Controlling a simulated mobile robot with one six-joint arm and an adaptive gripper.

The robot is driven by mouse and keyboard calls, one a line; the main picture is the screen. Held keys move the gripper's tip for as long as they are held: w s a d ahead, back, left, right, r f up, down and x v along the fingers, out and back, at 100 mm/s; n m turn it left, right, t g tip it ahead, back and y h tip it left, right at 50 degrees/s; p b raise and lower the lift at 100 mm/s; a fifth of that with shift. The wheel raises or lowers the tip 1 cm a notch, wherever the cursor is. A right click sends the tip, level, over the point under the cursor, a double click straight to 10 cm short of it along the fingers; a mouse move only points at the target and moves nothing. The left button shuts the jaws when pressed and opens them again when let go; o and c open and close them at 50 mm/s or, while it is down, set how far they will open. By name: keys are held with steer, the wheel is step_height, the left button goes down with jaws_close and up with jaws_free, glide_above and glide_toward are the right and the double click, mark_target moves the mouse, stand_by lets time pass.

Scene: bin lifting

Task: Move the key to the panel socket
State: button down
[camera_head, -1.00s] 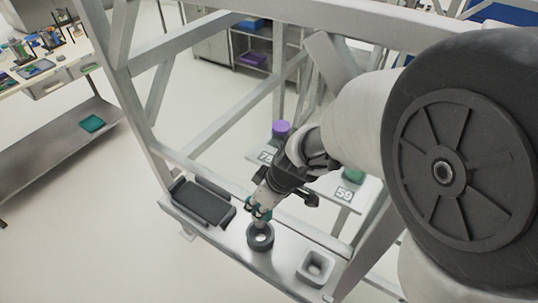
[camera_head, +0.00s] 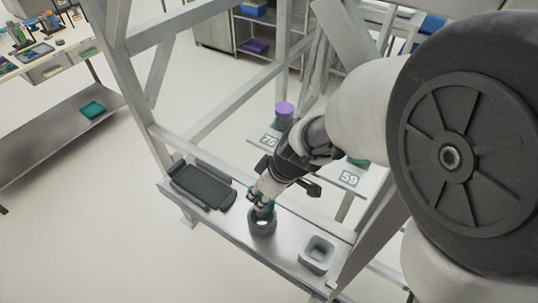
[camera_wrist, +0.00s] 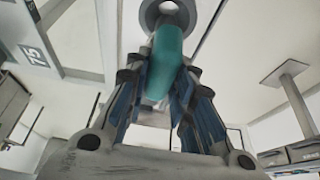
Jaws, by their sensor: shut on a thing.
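My gripper (camera_head: 262,196) is shut on the teal key, tilted down over the metal panel (camera_head: 232,226). The teal key (camera_wrist: 166,58) shows between the fingers in the wrist view, its far end pointing at a grey ring. In the head view the key is mostly covered by the fingers. The dark round socket (camera_head: 262,226) is right below the fingertips; its ring also shows in the wrist view (camera_wrist: 150,14). The key's far end overlaps the ring, but I cannot tell whether it is inside or just above it.
A dark tray (camera_head: 203,187) lies on the panel to the left, and a square grey socket (camera_head: 318,254) to the right. Frame beams (camera_head: 140,110) surround the panel. A purple-topped item (camera_head: 284,109) stands behind, near the 75 label.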

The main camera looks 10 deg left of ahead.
steer(key=shift+f+b, duration=2.4)
steer(key=shift+b, duration=0.8)
stand_by(0.9)
stand_by(0.3)
steer(key=c, duration=1.3)
jaws_free()
steer(key=shift+o, duration=0.6)
steer(key=o, duration=0.5)
steer(key=shift+c, duration=0.2)
steer(key=shift+r+p, duration=2.9)
steer(key=shift+r, duration=1.6)
